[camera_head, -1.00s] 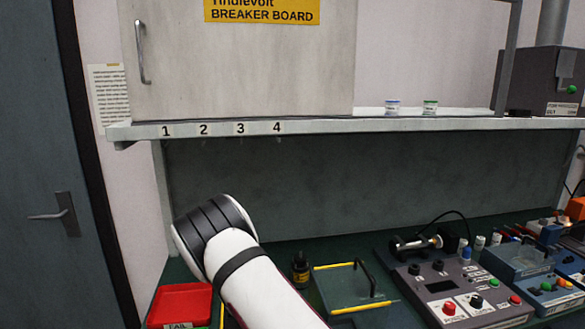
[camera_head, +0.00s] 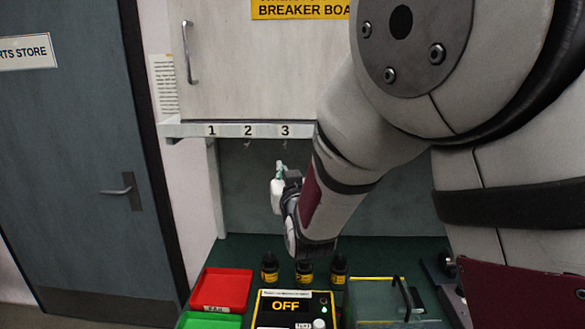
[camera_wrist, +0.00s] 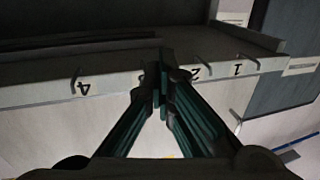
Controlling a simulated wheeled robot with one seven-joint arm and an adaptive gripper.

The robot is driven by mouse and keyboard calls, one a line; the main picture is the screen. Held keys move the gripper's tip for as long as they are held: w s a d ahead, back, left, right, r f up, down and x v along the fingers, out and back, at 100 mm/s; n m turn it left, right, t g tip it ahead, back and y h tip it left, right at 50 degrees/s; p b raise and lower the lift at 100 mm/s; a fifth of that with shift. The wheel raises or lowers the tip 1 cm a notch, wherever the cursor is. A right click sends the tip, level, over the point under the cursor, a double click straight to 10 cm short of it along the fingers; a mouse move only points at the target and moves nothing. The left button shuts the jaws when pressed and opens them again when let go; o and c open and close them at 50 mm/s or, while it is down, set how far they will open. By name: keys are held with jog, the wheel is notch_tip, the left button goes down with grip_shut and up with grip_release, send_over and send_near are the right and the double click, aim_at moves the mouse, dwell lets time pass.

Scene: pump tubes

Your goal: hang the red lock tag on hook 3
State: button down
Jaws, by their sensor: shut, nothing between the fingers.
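No red lock tag can be made out in either current view. In the head view the shelf edge carries the labels 1, 2 and 3 with small hooks beneath; hook 3 (camera_head: 285,145) is the rightmost one visible, and my arm hides label 4. My gripper (camera_head: 282,168) is just below hook 3, its fingertips small and partly hidden by my wrist. In the wrist view the labels are upside down. My gripper (camera_wrist: 160,75) has its green fingers together at the tips, with nothing between them. They cover the place between labels 4 and 2, hiding label 3.
On the bench are a red tray (camera_head: 222,290), a green tray (camera_head: 208,321), a black box reading OFF (camera_head: 292,306) and several small black bottles (camera_head: 270,268). The cabinet (camera_head: 260,70) stands above the shelf.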

jog(key=w+f+b, duration=0.1)
jog(key=w+b, duration=0.3)
jog(key=w, duration=0.5)
jog(key=shift+w+f, duration=0.35)
jog(key=shift+w, duration=0.05)
dwell(0.9)
jog(key=shift+d, duration=0.1)
dwell(0.4)
jog(key=c, duration=0.8)
grip_release()
